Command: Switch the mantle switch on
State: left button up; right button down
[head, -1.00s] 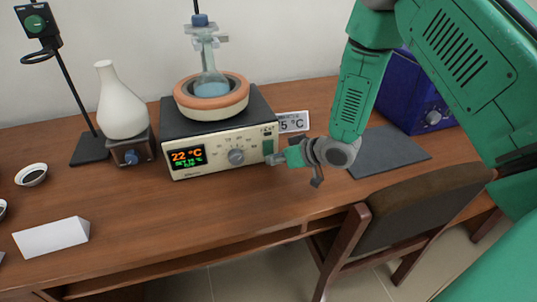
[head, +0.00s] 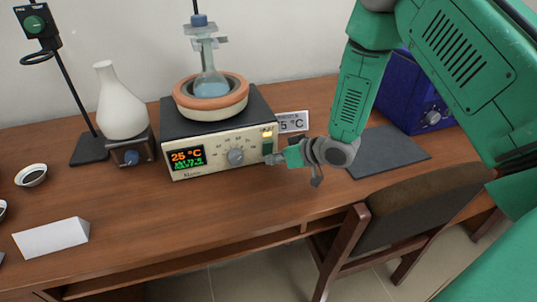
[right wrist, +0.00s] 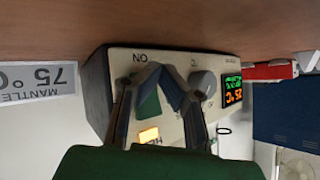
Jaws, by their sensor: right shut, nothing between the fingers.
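The heating mantle (head: 172,150) stands on the desk with a round-bottom flask (head: 211,85) in its orange-rimmed bowl. Its front panel has an orange and green display (head: 187,159) reading 25 °C, a grey knob (head: 235,157) and a green mantle switch (head: 268,147) at the right. A yellow lamp (head: 267,134) above the switch is lit; it also glows in the right wrist view (right wrist: 149,136). My right gripper (head: 271,159) is shut and empty, its tips at the switch's lower end. The right wrist view shows the switch (right wrist: 149,104) partly behind the fingers (right wrist: 163,73). My left gripper is out of view.
A card (head: 292,122) reading 75 °C stands right of the mantle. A white flask (head: 120,103) on a small heater and a stand (head: 88,149) are at the left. A chair (head: 415,205) is at the desk's front right. The desk front is mostly clear.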

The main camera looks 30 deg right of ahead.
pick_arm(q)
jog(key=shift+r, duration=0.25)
pick_arm(e)
jog(key=shift+s+a+r, duration=0.1)
jog(key=shift+s, duration=0.5)
pick_arm(q)
jog(key=shift+p, duration=0.3)
pick_arm(e)
jog(key=shift+s, duration=0.1)
jog(key=shift+s+a+r+p, duration=0.1)
jog(key=shift+s+a+p, duration=0.15)
jog(key=shift+s, duration=0.5)
jog(key=shift+s+a+r+p, duration=0.1)
jog(key=shift+s+p, duration=0.1)
jog(key=shift+s, duration=0.6)
jog(key=shift+s+a+r+p, duration=0.1)
jog(key=shift+s+a+p, duration=0.15)
jog(key=shift+s, duration=0.5)
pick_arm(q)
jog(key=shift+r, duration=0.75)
